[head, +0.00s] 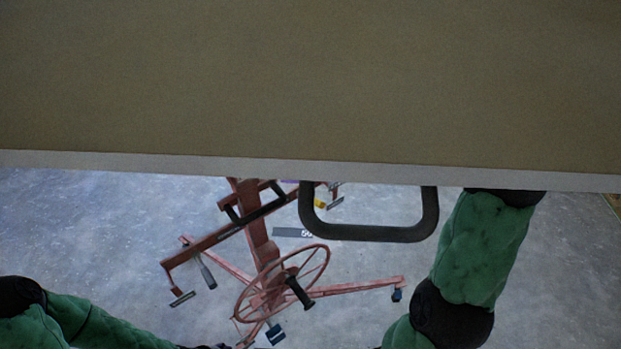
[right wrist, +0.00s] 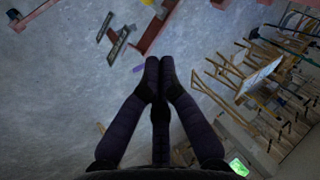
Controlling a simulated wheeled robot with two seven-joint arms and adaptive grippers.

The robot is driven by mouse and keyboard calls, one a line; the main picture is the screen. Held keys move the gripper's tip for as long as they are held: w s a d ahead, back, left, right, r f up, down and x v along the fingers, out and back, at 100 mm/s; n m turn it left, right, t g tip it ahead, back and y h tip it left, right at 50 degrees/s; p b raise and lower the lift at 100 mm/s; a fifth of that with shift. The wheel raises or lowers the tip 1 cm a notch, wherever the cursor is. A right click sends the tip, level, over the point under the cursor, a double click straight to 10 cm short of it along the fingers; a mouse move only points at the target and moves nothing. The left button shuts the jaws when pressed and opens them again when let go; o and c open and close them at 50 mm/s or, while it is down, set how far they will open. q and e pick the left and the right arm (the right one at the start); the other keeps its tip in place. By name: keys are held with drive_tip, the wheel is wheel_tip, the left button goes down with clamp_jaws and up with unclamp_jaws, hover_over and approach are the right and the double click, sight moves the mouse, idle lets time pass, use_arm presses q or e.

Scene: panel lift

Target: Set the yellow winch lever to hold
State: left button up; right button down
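A small yellow part (head: 320,204), likely the winch lever, shows just below the panel's edge on the red panel lift (head: 262,240) in the head view. The black frame handle partly covers that area, and the lever's setting cannot be told. A bit of yellow (right wrist: 147,2) also shows at the top edge of the right wrist view. My right gripper (right wrist: 160,68) has its dark fingers together with nothing visible between them, apart from the lift. In the head view it is hidden behind the panel. My left arm is at the lower left; its gripper is out of view.
A large brown panel (head: 310,80) fills the top of the head view and hides the lift's upper part. The lift has a red handwheel (head: 282,283) with a black knob and spread legs on casters. Wooden furniture (right wrist: 265,85) stands at right in the wrist view.

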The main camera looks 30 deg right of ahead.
use_arm(q)
drive_tip(key=shift+s+d, duration=0.1)
drive_tip(key=shift+s, duration=0.05)
use_arm(e)
drive_tip(key=w+a+f, duration=0.1)
drive_tip(key=a+f, duration=0.4)
drive_tip(key=f, duration=0.6)
drive_tip(key=shift+a+f, duration=0.15)
drive_tip(key=shift+f, duration=0.2)
drive_tip(key=shift+w, duration=0.1)
